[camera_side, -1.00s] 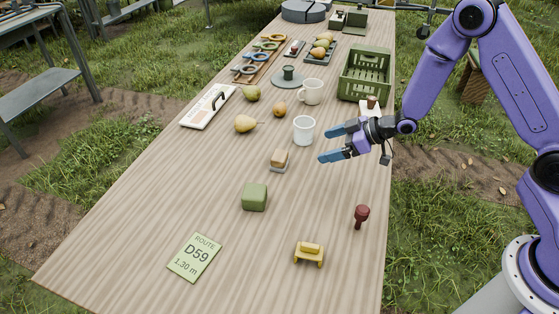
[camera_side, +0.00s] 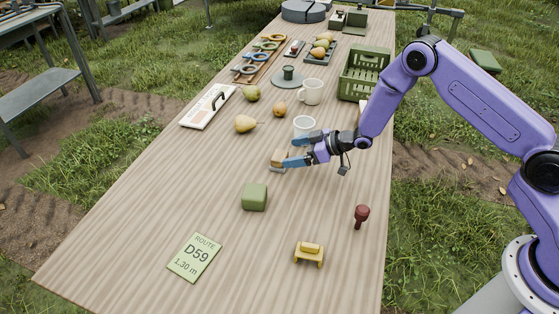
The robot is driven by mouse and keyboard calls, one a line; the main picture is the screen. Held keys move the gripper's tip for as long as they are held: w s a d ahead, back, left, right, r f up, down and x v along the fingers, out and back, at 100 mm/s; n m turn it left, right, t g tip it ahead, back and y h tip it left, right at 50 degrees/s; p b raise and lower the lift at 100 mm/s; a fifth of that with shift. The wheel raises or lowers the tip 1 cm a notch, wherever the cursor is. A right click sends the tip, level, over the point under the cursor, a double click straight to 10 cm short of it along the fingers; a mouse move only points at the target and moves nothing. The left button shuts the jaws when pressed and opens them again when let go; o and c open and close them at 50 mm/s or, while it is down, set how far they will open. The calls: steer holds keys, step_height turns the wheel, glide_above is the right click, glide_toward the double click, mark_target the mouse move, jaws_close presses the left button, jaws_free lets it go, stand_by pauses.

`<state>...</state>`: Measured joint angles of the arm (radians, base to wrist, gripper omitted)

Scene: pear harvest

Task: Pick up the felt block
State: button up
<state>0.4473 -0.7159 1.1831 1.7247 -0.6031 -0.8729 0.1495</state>
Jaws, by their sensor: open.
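The felt block (camera_side: 277,159), a small block with a tan wooden top and a grey base, sits on the wooden table near its middle. My gripper (camera_side: 288,152) is open, its two blue fingers pointing left at the block. I cannot tell whether either finger touches the block. Part of the block's right side is hidden.
A green block (camera_side: 255,197), a yellow stand-like object (camera_side: 309,254), a dark red stamp-like object (camera_side: 361,216) and a route card (camera_side: 195,257) lie nearer. Pears (camera_side: 245,124) and a green crate (camera_side: 346,87) are farther back.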

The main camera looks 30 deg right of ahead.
mark_target(281, 155)
steer(key=shift+x, duration=3)
steer(key=shift+d+f, duration=0.1)
steer(key=c, duration=1.1)
